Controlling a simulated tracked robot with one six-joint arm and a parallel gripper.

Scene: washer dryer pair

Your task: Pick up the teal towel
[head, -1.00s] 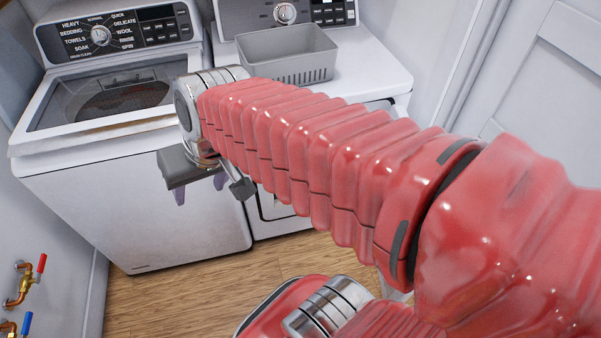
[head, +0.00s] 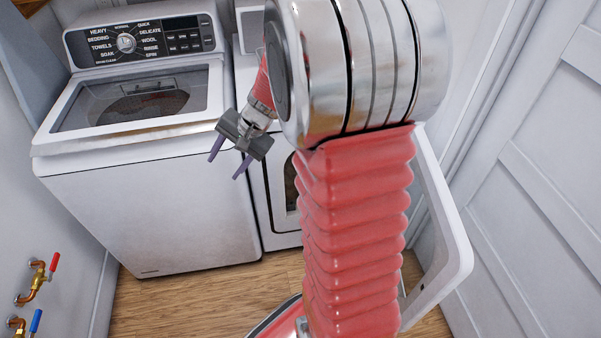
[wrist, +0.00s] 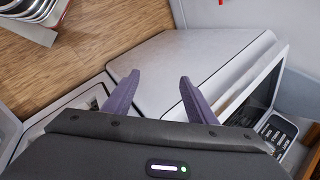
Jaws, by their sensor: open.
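No teal towel shows in either view. My gripper (head: 226,167) is open and empty, with its two purple fingers apart and pointing down in front of the white washer (head: 150,210). In the wrist view my gripper (wrist: 159,80) has the washer's white front (wrist: 190,65) beyond its fingers. The washer's see-through lid (head: 130,100) looks closed, with a dark drum under it. The dryer (head: 283,225) stands right of the washer, mostly hidden by my arm. Part of its dark opening (head: 291,183) shows.
The dryer's open door (head: 455,240) juts out at the right. Red-handled (head: 54,262) and blue-handled (head: 36,320) taps are on the left wall. Wooden floor (head: 190,300) lies clear in front of the washer. A panelled white door (head: 530,200) stands at the far right.

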